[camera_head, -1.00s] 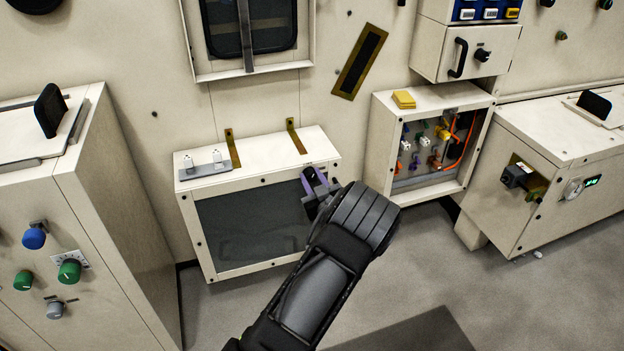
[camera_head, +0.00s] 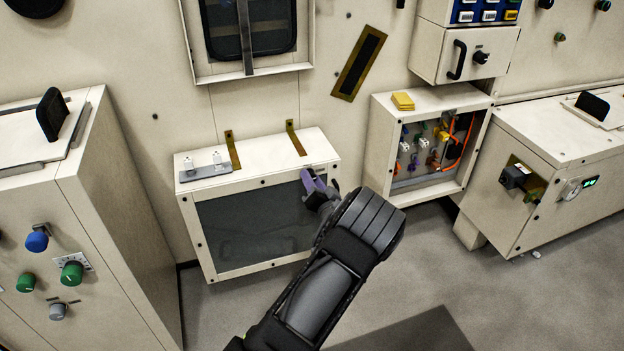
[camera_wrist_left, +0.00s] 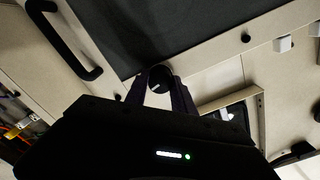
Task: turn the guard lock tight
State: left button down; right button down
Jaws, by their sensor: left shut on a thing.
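The guard is a dark window panel (camera_head: 250,228) in a cream frame on the low cabinet in the middle of the head view. Its lock, a round black knob (camera_wrist_left: 160,75), shows in the left wrist view at the frame's edge. My left gripper (camera_head: 315,183) is at the upper right corner of this panel and is shut on the knob. Its two fingers (camera_wrist_left: 160,88) sit on either side of the knob in the wrist view. In the head view the fingers and wrist hide the lock, so its angle cannot be told there. My right gripper is not in view.
An open box with coloured plugs and an orange cable (camera_head: 436,140) stands right of the gripper. A black handle (camera_wrist_left: 66,40) is on the panel. A cabinet with blue and green knobs (camera_head: 72,271) stands at the left. The floor in front is clear.

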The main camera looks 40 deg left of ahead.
pick_arm(q)
jog(key=shift+m, duration=1.2)
jog(key=c, duration=1.1)
grip_release()
jog(key=shift+o, duration=0.2)
jog(key=p+v, duration=0.1)
jog(key=v, duration=0.6)
jog(key=shift+s+d, duration=0.2)
jog(key=shift+d, duration=0.2)
